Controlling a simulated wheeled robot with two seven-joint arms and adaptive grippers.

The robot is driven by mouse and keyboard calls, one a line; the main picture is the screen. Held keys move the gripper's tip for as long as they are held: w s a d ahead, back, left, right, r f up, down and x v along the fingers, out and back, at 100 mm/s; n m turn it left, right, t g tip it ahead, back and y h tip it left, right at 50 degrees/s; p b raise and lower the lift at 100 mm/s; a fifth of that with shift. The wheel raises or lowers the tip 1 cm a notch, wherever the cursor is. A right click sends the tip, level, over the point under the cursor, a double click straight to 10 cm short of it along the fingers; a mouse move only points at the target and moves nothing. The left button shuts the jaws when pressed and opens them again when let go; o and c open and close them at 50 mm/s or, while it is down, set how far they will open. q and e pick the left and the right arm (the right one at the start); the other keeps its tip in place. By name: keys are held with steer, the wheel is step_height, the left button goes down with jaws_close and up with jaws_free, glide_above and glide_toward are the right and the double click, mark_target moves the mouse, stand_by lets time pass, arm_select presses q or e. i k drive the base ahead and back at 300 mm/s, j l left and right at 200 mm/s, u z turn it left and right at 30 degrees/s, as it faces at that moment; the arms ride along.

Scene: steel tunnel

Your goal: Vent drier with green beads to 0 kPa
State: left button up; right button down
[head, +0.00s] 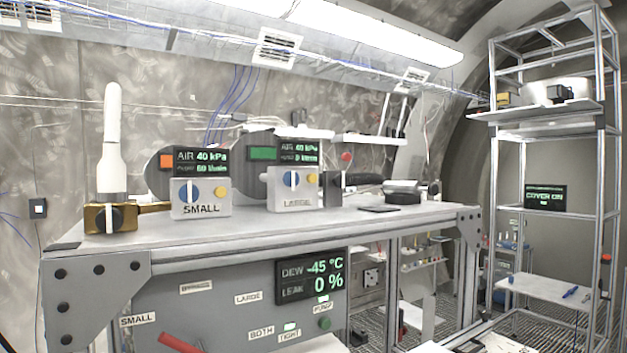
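Two driers stand on the grey bench. The drier with a green bead window (263,153) is the right one, behind a box (293,191) labelled LARGE with a blue knob (291,180) and a yellow button (312,179). Its display (299,153) reads AIR 40 kPa, with a 0 flow line below. The drier with an orange window (166,161) is on the left, behind a box (201,198) labelled SMALL. Its display (202,160) also reads AIR 40 kPa, with about 60 l/min below. The white bar on the LARGE knob looks upright. Neither of my grippers shows.
A brass valve block (112,217) with a white upright tube stands at the bench's left end. Dark fittings (352,182) lie right of LARGE. The front panel (220,300) has a red handle (181,343) and a display (310,277) reading DEW -45 °C, LEAK 0 %. A shelf rack stands right.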

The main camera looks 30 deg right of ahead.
mark_target(312, 178)
steer(key=l, duration=0.95)
steer(key=k+l+u, duration=0.15)
steer(key=l, duration=0.8)
